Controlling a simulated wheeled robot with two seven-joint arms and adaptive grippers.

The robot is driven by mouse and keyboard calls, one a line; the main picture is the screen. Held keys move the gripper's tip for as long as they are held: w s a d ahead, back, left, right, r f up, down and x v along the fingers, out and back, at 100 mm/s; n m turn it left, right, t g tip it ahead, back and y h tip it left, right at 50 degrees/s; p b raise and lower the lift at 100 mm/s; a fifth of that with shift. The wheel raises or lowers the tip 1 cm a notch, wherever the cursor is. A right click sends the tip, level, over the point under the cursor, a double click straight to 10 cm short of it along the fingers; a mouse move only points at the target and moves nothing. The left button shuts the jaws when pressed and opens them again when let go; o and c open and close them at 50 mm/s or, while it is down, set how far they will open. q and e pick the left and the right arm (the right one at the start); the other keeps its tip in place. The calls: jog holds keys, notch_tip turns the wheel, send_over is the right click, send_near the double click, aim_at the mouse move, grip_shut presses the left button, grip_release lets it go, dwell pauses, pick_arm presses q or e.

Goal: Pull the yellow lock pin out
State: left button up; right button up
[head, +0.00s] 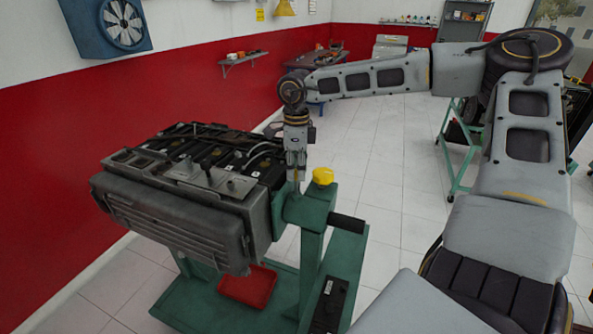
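The yellow lock pin (323,176) shows as a yellow knob on top of the green engine stand (311,212), beside the engine. My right gripper (296,184) points down just left of the yellow knob, over the stand's head. It looks apart from the knob. Its fingers are small and close together here, so I cannot tell whether they are open or shut. The grey and black engine (175,222) is mounted on the stand to the left. The pin's shaft is hidden. My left gripper is not in view.
A red tray (247,286) sits on the stand's green base, with a black box (329,303) to its right. A black-gripped handle (346,223) sticks out right of the pin. Tiled floor (385,190) is clear beyond it. A red and white wall stands at the left.

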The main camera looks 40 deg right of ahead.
jog(key=o, duration=0.3)
jog(key=shift+s+r, duration=0.1)
jog(key=shift+r, duration=0.05)
jog(key=shift+o, duration=0.2)
jog(key=shift+r, duration=0.7)
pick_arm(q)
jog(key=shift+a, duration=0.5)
pick_arm(e)
notch_tip(320, 180, up, 10)
jog(key=shift+r, duration=0.2)
